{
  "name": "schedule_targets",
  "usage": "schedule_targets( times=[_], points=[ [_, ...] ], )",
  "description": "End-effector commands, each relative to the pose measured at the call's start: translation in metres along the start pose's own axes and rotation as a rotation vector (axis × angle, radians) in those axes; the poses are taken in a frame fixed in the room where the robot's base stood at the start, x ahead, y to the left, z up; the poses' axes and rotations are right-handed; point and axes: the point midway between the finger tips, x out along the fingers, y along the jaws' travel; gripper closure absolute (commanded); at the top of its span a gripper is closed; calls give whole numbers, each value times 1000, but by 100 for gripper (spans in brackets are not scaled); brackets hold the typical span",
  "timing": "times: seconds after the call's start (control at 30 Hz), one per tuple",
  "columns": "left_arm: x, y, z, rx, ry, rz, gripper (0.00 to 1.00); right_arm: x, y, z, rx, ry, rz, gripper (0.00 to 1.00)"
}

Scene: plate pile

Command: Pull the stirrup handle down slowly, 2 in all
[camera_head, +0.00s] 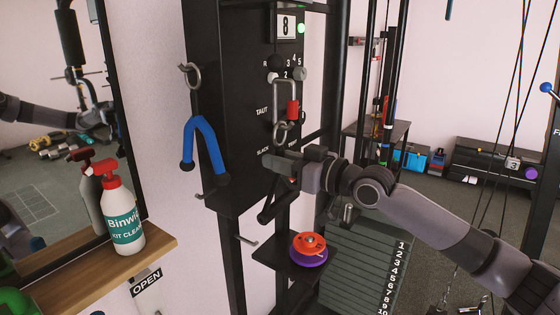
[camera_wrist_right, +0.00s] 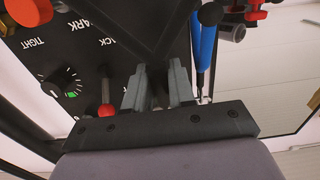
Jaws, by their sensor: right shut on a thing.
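In the right wrist view, the grey fingers (camera_wrist_right: 160,88) meet the dark V-shaped handle (camera_wrist_right: 155,28). The exact contact is hard to see. A display (camera_head: 287,26) on the column reads 8, with a lit green lamp (camera_head: 301,28) beside it. My left gripper is not directly in view.
A blue forked handle (camera_head: 204,140) hangs on a hook left of the column. An orange and purple disc stack (camera_head: 309,249) sits on a small shelf below. A spray bottle (camera_head: 124,215) stands on a wooden ledge (camera_head: 95,270) by the mirror. Numbered weight plates (camera_head: 365,260) stand lower right.

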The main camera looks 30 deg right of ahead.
Motion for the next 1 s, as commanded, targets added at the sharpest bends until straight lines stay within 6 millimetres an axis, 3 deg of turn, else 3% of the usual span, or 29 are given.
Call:
schedule_targets(
  times=[0.43, 0.73, 1.0],
  points=[
    [-4, 0, -6, 0, 0, 0, 34, 0, 0, -3, 2, -14, -1, 100],
    [-16, 0, -22, 0, 0, 0, 34, 0, 0, -25, 2, -13, -1, 100],
    [-16, 0, -22, 0, 1, 0, 34, 0, 0, -25, 2, -14, -1, 100]
  ],
)
